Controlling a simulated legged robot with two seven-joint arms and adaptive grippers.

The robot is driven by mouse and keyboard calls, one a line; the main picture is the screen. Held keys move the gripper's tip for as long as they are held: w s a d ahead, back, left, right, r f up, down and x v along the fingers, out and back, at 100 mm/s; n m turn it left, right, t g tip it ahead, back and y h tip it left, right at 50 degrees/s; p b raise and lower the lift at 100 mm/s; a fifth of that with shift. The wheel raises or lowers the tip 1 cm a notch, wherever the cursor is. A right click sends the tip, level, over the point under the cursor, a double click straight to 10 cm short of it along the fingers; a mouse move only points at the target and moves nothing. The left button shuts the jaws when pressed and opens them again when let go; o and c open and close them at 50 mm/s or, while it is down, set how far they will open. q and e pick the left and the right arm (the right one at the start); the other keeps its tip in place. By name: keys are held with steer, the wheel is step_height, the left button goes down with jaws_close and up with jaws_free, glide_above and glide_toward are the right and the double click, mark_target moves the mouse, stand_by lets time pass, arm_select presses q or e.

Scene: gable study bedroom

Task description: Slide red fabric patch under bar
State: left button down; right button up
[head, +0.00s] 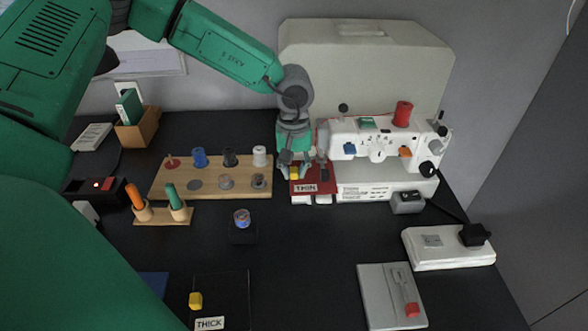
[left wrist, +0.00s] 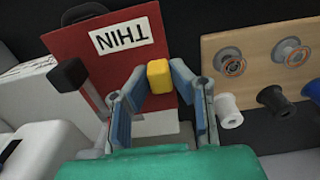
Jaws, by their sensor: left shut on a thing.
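The red fabric patch (head: 328,185), labelled THIN, lies at the left end of the white sewing machine (head: 378,165). Its red surface and label also show in the left wrist view (left wrist: 165,62). My left gripper (head: 294,172) is shut on the patch's yellow block (left wrist: 158,77), with one finger on each side. A thin lever with a dark grey knob (left wrist: 70,73) stands beside the left finger in the left wrist view, overlapping the patch's edge. Which part is the bar, and whether the patch is under it, I cannot tell. My right gripper is not in view.
A wooden board (head: 207,185) with several thread spools is left of the patch. A black patch labelled THICK (head: 230,290) lies at the front. A white power strip (head: 450,250) and a grey plate (head: 390,297) lie at right. The middle front of the table is mostly clear.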

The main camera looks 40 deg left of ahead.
arm_select(q)
steer(key=shift+d, duration=0.1)
steer(key=shift+d+r, duration=0.1)
steer(key=shift+d, duration=0.2)
steer(key=shift+a, duration=0.45)
steer(key=shift+d+p, duration=0.1)
steer(key=shift+p, duration=0.35)
steer(key=shift+a+p, duration=0.25)
steer(key=shift+p, duration=0.05)
stand_by(0.4)
steer(key=c, duration=1.3)
jaws_free()
steer(key=shift+c, duration=0.2)
